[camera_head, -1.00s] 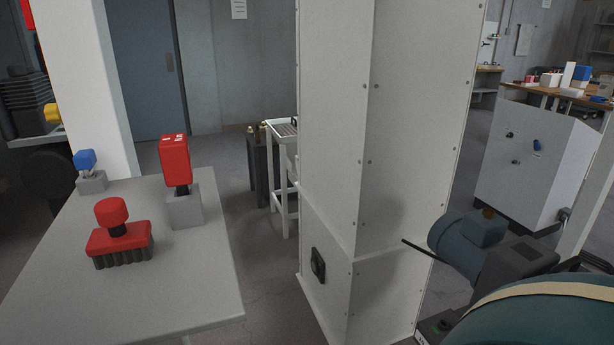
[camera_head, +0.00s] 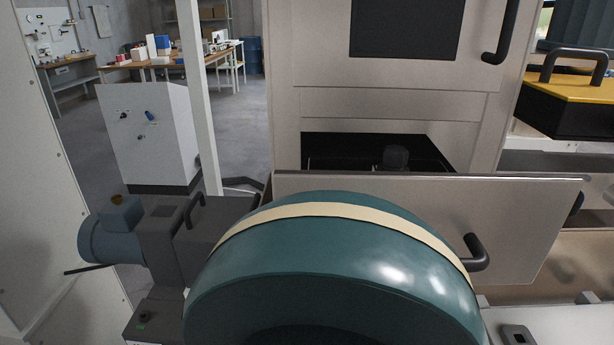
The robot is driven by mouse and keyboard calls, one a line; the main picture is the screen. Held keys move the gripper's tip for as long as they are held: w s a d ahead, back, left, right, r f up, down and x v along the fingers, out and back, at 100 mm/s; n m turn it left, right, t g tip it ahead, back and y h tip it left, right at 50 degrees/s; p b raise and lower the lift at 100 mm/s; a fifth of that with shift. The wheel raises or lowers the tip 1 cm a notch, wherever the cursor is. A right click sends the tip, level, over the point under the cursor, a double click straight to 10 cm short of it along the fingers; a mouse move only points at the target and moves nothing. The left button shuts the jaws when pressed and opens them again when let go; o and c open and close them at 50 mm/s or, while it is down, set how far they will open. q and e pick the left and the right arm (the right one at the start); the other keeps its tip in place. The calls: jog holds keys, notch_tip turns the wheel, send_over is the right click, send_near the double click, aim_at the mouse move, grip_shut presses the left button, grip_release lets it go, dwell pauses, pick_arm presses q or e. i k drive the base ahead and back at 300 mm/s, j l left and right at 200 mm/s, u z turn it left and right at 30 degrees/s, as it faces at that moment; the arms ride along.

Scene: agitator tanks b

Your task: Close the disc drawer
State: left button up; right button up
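The disc drawer's pale front panel (camera_head: 520,225) stands out from a pale cabinet (camera_head: 320,70), so the drawer is open. A black bar handle (camera_head: 477,255) is on the front panel. The dark drawer interior (camera_head: 350,150) shows behind the panel's top edge, with a dark rounded object (camera_head: 396,158) inside that I cannot make out clearly. The left lower part of the front panel is hidden behind a teal drum. Neither of my grippers is in view.
The large teal drum (camera_head: 330,265) with a cream band stands close in front of the drawer. A blue-grey motor (camera_head: 110,235) is at its left. A yellow-topped black unit (camera_head: 575,95) is at the right. A grey cabinet (camera_head: 150,135) stands farther back, left.

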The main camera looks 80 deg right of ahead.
aim_at(501, 228)
jog(key=l+z, duration=0.1)
jog(key=z, duration=3.05)
jog(key=k+l+u, duration=0.2)
jog(key=k+l, duration=0.05)
jog(key=l, duration=0.05)
